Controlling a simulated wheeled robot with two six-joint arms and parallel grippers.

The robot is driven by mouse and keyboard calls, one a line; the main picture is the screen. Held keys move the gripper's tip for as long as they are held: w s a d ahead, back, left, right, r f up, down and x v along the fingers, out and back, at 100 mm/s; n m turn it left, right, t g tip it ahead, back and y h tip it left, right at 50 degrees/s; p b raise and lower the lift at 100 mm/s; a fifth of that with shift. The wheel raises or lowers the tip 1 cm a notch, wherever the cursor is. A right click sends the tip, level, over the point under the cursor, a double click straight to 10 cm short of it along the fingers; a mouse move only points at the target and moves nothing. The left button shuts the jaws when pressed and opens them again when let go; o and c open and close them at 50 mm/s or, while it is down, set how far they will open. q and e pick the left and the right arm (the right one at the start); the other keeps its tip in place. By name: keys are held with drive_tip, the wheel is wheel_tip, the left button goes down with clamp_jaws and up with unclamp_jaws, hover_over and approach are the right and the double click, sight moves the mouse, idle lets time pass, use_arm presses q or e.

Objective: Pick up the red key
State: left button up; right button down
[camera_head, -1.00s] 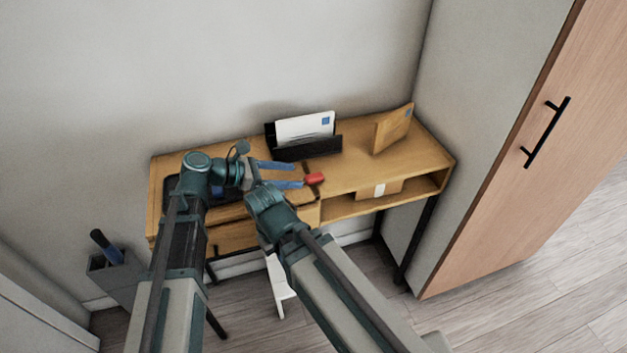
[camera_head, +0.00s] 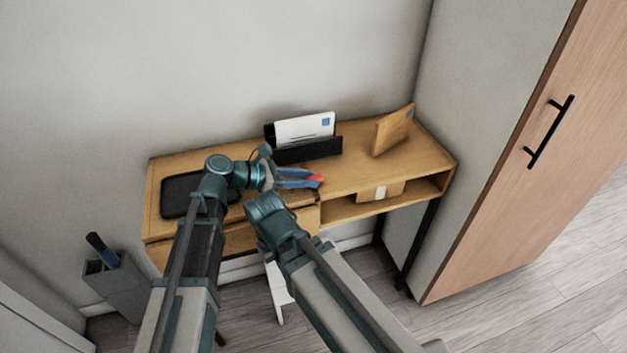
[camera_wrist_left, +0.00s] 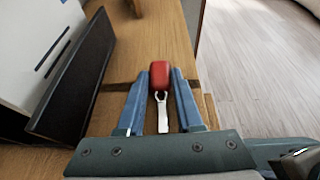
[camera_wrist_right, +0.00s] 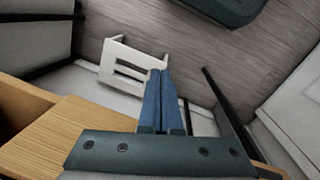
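The red key (camera_head: 317,178) lies on the wooden desk near its front edge. In the left wrist view the key's red head (camera_wrist_left: 160,77) sits between the fingertips, and its pale metal shank points back between the fingers. My left gripper (camera_head: 303,178) is open around the key, with a finger on each side; it also shows in the left wrist view (camera_wrist_left: 160,90). The fingers stand close to the head, but I cannot tell whether they touch it. My right gripper (camera_wrist_right: 162,88) is shut and empty, at the desk's front edge; its fingers are hidden in the head view.
A black letter holder (camera_head: 310,150) with white envelopes stands behind the key. A brown envelope (camera_head: 392,130) leans at the right. A black tray (camera_head: 178,193) lies at the desk's left. A white stool (camera_wrist_right: 130,65) and a bin (camera_head: 118,285) stand below.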

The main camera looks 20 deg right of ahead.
use_arm(q)
clamp_jaws()
wheel_tip(320, 180, up, 10)
drive_tip(key=p, duration=1)
